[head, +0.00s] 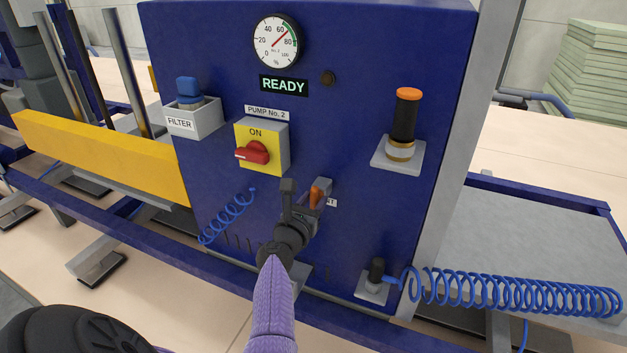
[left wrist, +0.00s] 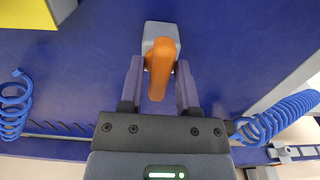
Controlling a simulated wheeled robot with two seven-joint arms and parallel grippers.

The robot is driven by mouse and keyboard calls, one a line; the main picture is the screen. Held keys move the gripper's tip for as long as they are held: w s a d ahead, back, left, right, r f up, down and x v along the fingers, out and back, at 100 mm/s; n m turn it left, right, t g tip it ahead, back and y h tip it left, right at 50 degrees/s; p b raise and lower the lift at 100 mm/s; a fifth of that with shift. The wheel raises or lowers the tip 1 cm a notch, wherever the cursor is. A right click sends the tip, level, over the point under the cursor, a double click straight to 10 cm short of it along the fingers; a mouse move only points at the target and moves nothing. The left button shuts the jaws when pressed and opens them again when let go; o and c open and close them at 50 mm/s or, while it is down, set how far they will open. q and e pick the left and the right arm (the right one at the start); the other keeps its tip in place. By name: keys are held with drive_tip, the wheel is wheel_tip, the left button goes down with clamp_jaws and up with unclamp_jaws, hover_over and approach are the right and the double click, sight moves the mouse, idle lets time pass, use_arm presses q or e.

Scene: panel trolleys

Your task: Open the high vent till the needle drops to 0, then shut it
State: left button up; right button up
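On the blue panel, a small orange lever (head: 317,195) sits on a grey block, and its label is mostly covered, with a final "T" showing. My left gripper (head: 296,192) is at this lever. In the left wrist view, the orange lever (left wrist: 159,65) stands between the two fingers (left wrist: 160,85), with narrow gaps at its sides; the gripper looks open around it. The lever hangs downward there. The round gauge (head: 276,42) has its red needle between 60 and 80. The display (head: 284,85) below it reads READY. My right gripper is not in view.
A red knob (head: 252,153) on a yellow plate marked ON sits upper left of the lever. An orange-capped black cylinder (head: 404,120) stands out at the right. A blue coiled hose (head: 510,291) runs right from a low fitting. A yellow beam (head: 100,152) lies left.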

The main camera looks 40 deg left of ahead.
use_arm(q)
drive_tip(key=shift+o, duration=1)
drive_tip(key=shift+f+b, duration=0.1)
drive_tip(key=shift+b, duration=0.5)
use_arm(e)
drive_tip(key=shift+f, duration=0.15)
use_arm(q)
drive_tip(key=v, duration=0.7)
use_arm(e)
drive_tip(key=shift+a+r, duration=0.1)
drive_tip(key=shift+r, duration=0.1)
